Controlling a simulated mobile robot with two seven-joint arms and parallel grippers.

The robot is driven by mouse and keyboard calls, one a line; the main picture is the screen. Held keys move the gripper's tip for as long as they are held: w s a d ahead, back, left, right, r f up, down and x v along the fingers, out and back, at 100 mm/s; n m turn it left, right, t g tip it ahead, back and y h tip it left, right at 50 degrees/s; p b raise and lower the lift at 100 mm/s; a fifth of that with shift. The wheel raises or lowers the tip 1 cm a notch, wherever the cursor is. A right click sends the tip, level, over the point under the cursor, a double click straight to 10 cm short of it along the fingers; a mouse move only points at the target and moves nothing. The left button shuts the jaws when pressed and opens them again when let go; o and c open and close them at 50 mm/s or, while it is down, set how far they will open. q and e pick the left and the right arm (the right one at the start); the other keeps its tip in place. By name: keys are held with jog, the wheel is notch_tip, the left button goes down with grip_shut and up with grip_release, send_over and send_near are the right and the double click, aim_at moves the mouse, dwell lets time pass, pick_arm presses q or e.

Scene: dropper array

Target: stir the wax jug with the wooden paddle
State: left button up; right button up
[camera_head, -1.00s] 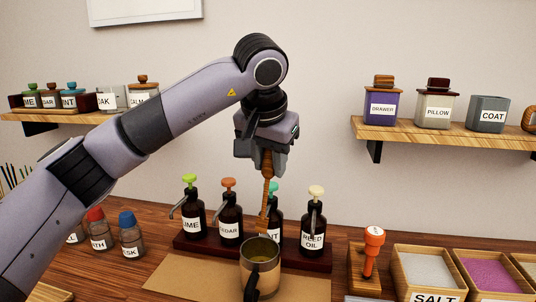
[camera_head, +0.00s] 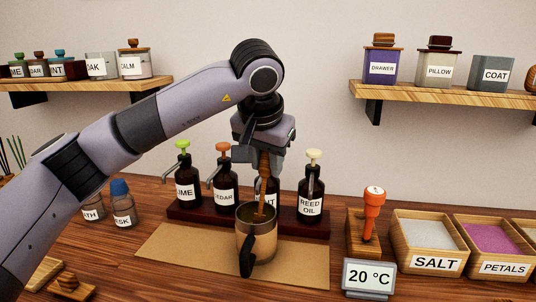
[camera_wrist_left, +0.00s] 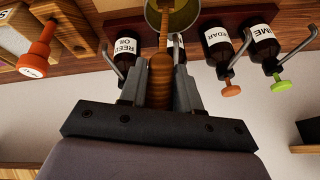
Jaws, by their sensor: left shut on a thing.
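The wax jug (camera_head: 258,242) is a metal-coloured cup with a dark handle toward me, standing on the tan mat. My left gripper (camera_head: 262,158) points down above the jug and is shut on the wooden paddle (camera_head: 262,186). The paddle's lower end is inside the jug's mouth, so its tip is hidden. In the left wrist view the paddle (camera_wrist_left: 160,80) runs from between the fingers into the jug (camera_wrist_left: 176,18), whose yellowish inside shows. My right gripper is not in view.
A dark rack (camera_head: 190,215) of pump bottles, including REED OIL (camera_head: 311,205), stands close behind the jug. An orange-handled stamp (camera_head: 373,212), a 20 °C display (camera_head: 368,277) and trays of salt (camera_head: 425,236) and petals (camera_head: 492,240) are at the right. The mat (camera_head: 180,262) is clear left of the jug.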

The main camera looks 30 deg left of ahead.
aim_at(263, 176)
pick_arm(q)
jog(key=shift+w+a+f+b, duration=0.15)
jog(key=shift+f+b, duration=0.45)
jog(key=shift+f, duration=0.7)
jog(key=shift+s+a+f+b, duration=0.15)
jog(key=shift+f+b, duration=0.45)
jog(key=shift+f, duration=0.65)
jog(key=shift+w+a, duration=0.1)
jog(key=shift+w, duration=0.1)
